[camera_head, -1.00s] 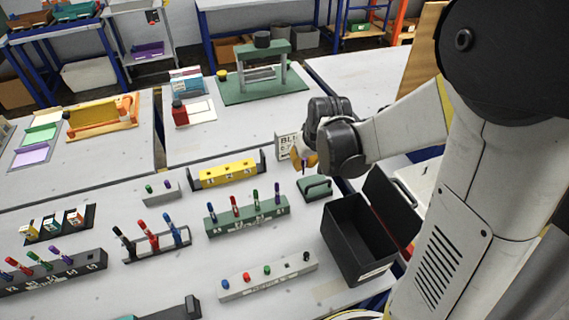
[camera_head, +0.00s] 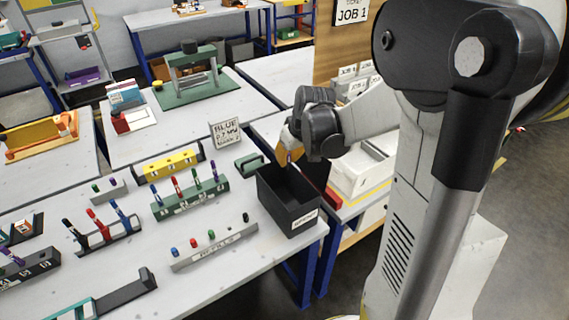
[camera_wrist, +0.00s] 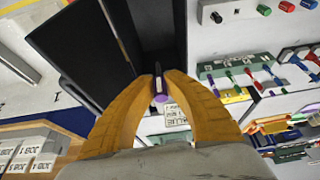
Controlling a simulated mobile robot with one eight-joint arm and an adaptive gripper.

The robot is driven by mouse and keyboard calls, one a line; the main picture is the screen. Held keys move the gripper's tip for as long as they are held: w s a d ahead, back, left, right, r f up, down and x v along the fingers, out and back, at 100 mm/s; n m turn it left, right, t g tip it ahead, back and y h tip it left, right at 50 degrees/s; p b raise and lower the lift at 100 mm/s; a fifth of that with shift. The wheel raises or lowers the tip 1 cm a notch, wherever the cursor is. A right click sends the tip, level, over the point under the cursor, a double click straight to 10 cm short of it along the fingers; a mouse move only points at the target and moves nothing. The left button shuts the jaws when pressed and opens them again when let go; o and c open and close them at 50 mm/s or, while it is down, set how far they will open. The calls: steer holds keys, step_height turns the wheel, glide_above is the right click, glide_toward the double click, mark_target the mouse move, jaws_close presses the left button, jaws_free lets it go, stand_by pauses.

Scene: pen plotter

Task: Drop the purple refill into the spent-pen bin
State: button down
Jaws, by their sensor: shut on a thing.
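The purple refill (camera_wrist: 161,98) is held between the two orange fingers of my gripper (camera_wrist: 160,84), its purple end facing the wrist camera. The spent-pen bin is a black open box (camera_head: 292,216) at the table's right edge. My gripper is above its back part, over the opening. In the wrist view the bin (camera_wrist: 80,50) lies beyond the fingertips. The bin's floor is mostly dark.
A refill rail (camera_head: 214,247) with several coloured caps lies left of the bin. A green pen rack (camera_head: 190,200) and a small green holder (camera_head: 249,165) stand behind it. A white box (camera_head: 362,170) is to the right. A "BLUE" sign (camera_head: 226,132) stands at the back.

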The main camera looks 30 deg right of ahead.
steer(key=shift+w+f, duration=0.1)
steer(key=shift+w, duration=0.2)
step_height(320, 180, down, 7)
steer(key=b, duration=0.5)
steer(key=shift+b, duration=0.4)
steer(key=shift+s, duration=0.1)
steer(key=c, duration=1.4)
jaws_free()
steer(key=v, duration=1.2)
